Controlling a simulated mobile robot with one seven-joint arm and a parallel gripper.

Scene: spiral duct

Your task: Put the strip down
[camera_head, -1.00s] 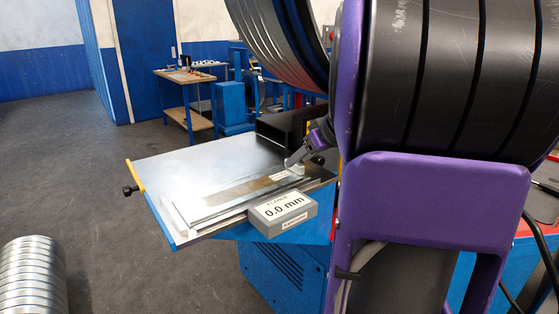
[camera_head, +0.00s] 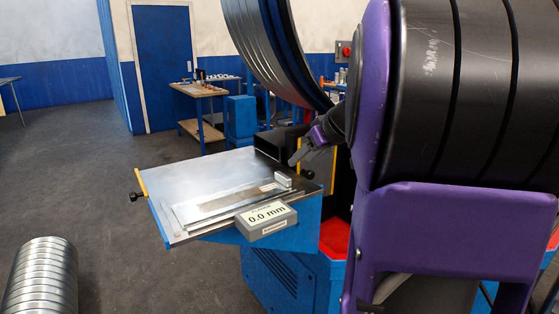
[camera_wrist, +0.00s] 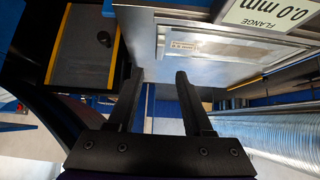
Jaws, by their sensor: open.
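The strip (camera_head: 236,197) is a narrow, flat brownish-grey piece lying on pale sheets on the metal table (camera_head: 190,172). The strip also shows in the wrist view (camera_wrist: 220,49), beyond and above the fingers. My gripper (camera_head: 293,161) is above the right end of the strip, apart from it. In the wrist view my gripper (camera_wrist: 157,76) has its two black fingers wide apart with nothing between them.
A grey display box (camera_head: 266,220) reading 0.0 mm is at the table's front edge. A ribbed metal duct (camera_head: 42,280) is at lower left.

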